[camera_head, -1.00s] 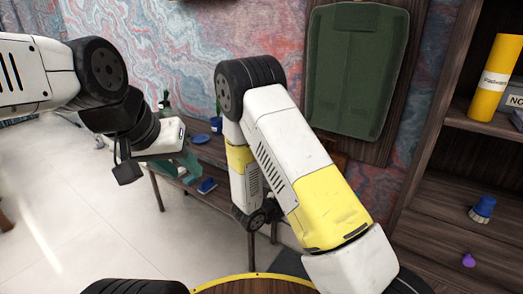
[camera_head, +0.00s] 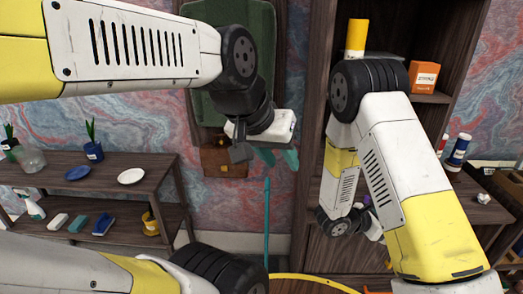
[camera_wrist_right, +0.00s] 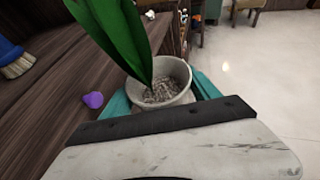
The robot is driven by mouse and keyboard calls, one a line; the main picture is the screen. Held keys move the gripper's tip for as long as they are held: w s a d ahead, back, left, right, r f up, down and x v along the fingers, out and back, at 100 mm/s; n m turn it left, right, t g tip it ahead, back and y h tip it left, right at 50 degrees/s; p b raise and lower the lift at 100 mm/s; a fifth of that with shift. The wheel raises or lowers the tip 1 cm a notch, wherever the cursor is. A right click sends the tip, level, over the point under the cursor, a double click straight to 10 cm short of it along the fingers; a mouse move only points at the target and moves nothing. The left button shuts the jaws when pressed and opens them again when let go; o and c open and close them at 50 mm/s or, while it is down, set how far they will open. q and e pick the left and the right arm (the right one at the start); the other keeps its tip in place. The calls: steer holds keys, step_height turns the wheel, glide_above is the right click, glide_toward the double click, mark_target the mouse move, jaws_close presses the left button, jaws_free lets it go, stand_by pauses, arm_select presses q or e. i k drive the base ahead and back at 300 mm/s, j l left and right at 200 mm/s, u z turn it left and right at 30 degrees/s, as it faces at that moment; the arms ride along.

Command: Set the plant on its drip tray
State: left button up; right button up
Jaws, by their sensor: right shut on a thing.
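A plant with broad green leaves in a grey pot (camera_wrist_right: 176,84) shows in the right wrist view. My right gripper (camera_wrist_right: 162,94) is shut on the pot, with a teal finger on each side of it. In the head view my right arm hides the plant. My left gripper (camera_head: 279,157) is open and empty, in front of the wall below the green board. A blue dish (camera_head: 77,173) and a white dish (camera_head: 131,176) lie on the top of the low shelf table at left. I cannot tell which one is the drip tray.
The shelf table (camera_head: 152,160) also holds a blue-potted plant (camera_head: 92,150) and a glass bottle (camera_head: 30,158); its lower board holds several cleaning items. A dark wooden bookcase stands behind my right arm. A blue brush (camera_wrist_right: 16,60) and a purple object (camera_wrist_right: 93,100) lie near the held pot.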

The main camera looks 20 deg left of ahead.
mark_target(132, 178)
steer(key=j+z, duration=0.3)
steer(key=j, duration=0.25)
steer(key=k+j+z, duration=0.1)
steer(key=j+z, duration=0.2)
steer(key=j, duration=0.2)
steer(key=k+j+z, duration=0.1)
steer(key=j+z, duration=0.2)
steer(key=j, duration=0.2)
steer(key=k+j, duration=0.15)
steer(key=j, duration=0.3)
steer(key=k+j, duration=0.1)
steer(key=j, duration=0.3)
steer(key=k+j, duration=0.15)
steer(key=j, duration=0.3)
steer(key=k+j, duration=0.1)
steer(key=j, duration=0.35)
steer(key=k+j, duration=0.15)
steer(key=j, duration=0.3)
steer(key=k+j, duration=0.15)
steer(key=j, duration=0.25)
steer(key=k+j, duration=0.1)
steer(key=j, duration=0.35)
